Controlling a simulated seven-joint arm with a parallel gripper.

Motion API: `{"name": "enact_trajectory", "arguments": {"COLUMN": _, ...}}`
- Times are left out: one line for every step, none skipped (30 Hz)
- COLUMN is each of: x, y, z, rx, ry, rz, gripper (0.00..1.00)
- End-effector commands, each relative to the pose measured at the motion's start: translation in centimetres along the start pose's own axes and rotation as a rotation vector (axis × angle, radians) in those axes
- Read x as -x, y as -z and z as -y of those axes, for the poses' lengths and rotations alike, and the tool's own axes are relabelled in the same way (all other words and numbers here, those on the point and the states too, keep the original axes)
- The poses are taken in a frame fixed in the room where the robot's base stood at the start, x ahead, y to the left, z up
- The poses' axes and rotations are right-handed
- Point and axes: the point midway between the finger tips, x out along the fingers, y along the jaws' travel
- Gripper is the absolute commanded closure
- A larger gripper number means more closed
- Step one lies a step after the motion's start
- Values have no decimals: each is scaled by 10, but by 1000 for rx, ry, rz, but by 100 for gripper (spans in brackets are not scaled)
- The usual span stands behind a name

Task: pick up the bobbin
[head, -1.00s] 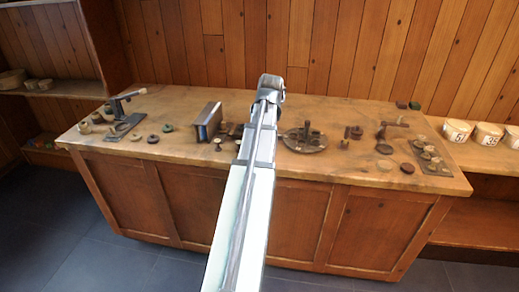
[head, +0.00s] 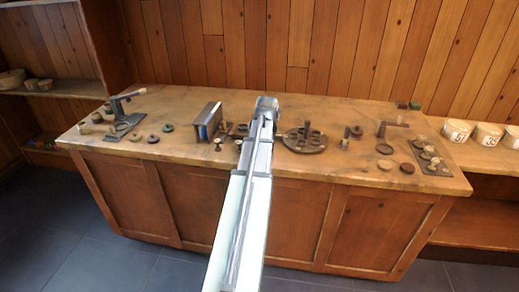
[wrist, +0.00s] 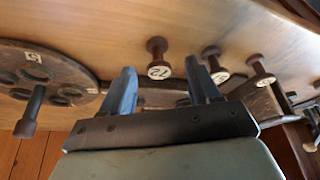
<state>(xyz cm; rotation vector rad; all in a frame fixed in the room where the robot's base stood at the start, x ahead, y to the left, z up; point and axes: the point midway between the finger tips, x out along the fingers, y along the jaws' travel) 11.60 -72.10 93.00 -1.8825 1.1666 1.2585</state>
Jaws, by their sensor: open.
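In the wrist view, a dark reddish-brown bobbin (wrist: 158,58) with a pale numbered end shows just beyond my gripper (wrist: 160,82), roughly in line with the gap between the fingers. The fingers are open and apart, with nothing between them. Two similar bobbins show to the right, one beside the right fingertip (wrist: 212,62) and one farther right (wrist: 262,72). In the head view my arm hides the gripper and part of the table. A small bobbin (head: 217,147) shows left of my arm there. I cannot tell which bobbin is meant.
A round holed rack (head: 304,140) stands right of my arm; it also shows in the wrist view (wrist: 70,72), with a dark peg. A box-like stand (head: 207,119) is on the left. Several discs and small stands occupy both ends of the wooden bench (head: 255,97).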

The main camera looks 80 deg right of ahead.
Motion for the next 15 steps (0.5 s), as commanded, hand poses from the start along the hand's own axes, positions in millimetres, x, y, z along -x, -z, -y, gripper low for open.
{"name": "enact_trajectory", "arguments": {"x": -7, "y": 1, "z": -1, "rx": 0, "ry": 1, "rz": 1, "gripper": 39}}
{"name": "enact_trajectory", "arguments": {"x": -10, "y": 1, "z": -1, "rx": 0, "ry": 0, "rz": 1, "gripper": 39}}
{"name": "enact_trajectory", "arguments": {"x": -15, "y": 1, "z": -2, "rx": 0, "ry": 0, "rz": 1, "gripper": 39}}
{"name": "enact_trajectory", "arguments": {"x": -19, "y": 1, "z": -2, "rx": 0, "ry": 1, "rz": 1, "gripper": 39}}
{"name": "enact_trajectory", "arguments": {"x": -23, "y": 1, "z": -2, "rx": 0, "ry": 1, "rz": 2, "gripper": 39}}
{"name": "enact_trajectory", "arguments": {"x": -28, "y": 1, "z": -2, "rx": 0, "ry": 1, "rz": 1, "gripper": 39}}
{"name": "enact_trajectory", "arguments": {"x": -30, "y": 1, "z": -2, "rx": 0, "ry": 0, "rz": 1, "gripper": 39}}
{"name": "enact_trajectory", "arguments": {"x": -32, "y": 1, "z": -2, "rx": -1, "ry": 0, "rz": 0, "gripper": 39}}
{"name": "enact_trajectory", "arguments": {"x": -35, "y": 1, "z": -2, "rx": -1, "ry": 0, "rz": 0, "gripper": 39}}
{"name": "enact_trajectory", "arguments": {"x": -36, "y": 1, "z": -2, "rx": -1, "ry": 0, "rz": 0, "gripper": 39}}
{"name": "enact_trajectory", "arguments": {"x": -36, "y": 1, "z": -2, "rx": -1, "ry": 0, "rz": 0, "gripper": 39}}
{"name": "enact_trajectory", "arguments": {"x": -37, "y": 1, "z": -2, "rx": -1, "ry": -1, "rz": -1, "gripper": 39}}
{"name": "enact_trajectory", "arguments": {"x": -37, "y": 1, "z": -2, "rx": -1, "ry": -1, "rz": -1, "gripper": 39}}
{"name": "enact_trajectory", "arguments": {"x": -36, "y": 0, "z": -2, "rx": -1, "ry": -1, "rz": -1, "gripper": 39}}
{"name": "enact_trajectory", "arguments": {"x": -36, "y": 0, "z": -2, "rx": -1, "ry": -1, "rz": -1, "gripper": 39}}
